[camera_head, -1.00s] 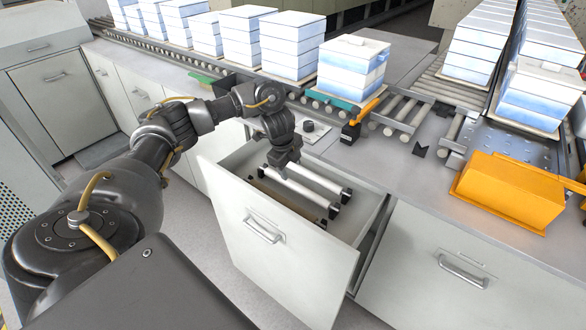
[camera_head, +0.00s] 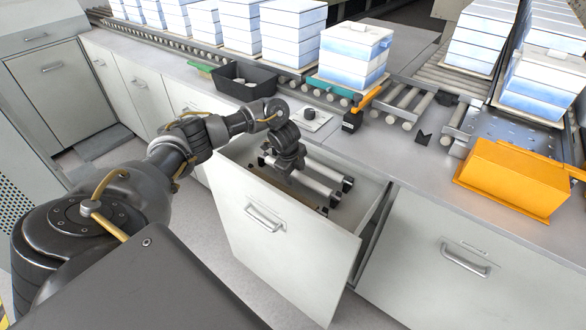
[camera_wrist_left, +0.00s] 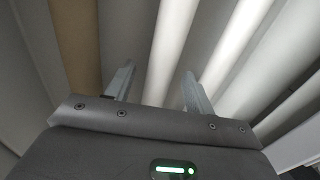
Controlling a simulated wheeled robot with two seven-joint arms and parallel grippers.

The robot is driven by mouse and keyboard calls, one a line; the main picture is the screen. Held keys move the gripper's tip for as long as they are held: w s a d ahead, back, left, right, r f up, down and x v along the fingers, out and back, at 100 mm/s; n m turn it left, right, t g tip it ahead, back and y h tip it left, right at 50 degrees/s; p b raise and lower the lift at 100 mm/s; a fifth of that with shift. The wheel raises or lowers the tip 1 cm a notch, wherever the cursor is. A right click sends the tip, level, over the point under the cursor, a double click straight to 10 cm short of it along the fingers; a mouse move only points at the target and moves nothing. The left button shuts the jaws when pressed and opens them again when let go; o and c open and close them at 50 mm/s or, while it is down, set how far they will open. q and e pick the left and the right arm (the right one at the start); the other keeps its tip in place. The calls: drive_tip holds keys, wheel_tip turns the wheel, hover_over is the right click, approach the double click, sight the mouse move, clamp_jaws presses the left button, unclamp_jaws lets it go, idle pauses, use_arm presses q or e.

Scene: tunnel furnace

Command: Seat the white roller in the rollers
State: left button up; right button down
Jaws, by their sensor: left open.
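White rollers (camera_head: 326,171) with black end holders lie in the open drawer (camera_head: 290,240). My left gripper (camera_head: 282,172) points down into the drawer over the rollers; its fingertips are hard to make out in the head view. In the left wrist view the gripper (camera_wrist_left: 158,78) is open, with one white roller (camera_wrist_left: 169,45) running between its fingers, not gripped. Other pale rollers (camera_wrist_left: 236,48) lie to the right and a brown bar (camera_wrist_left: 74,45) to the left. The conveyor rollers (camera_head: 403,108) on the counter show a gap at their right, beside black brackets (camera_head: 423,137).
White-blue stacks (camera_head: 354,55) stand on the conveyor. An orange box (camera_head: 512,181) sits on the counter at the right. A black bin (camera_head: 243,80) and an orange-handled device (camera_head: 353,118) stand along the conveyor. The counter in front of the gap is clear.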

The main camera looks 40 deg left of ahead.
sight(295, 172)
use_arm(q)
drive_tip(key=shift+c, duration=0.2)
clamp_jaws()
drive_tip(key=shift+r+p, duration=4.55)
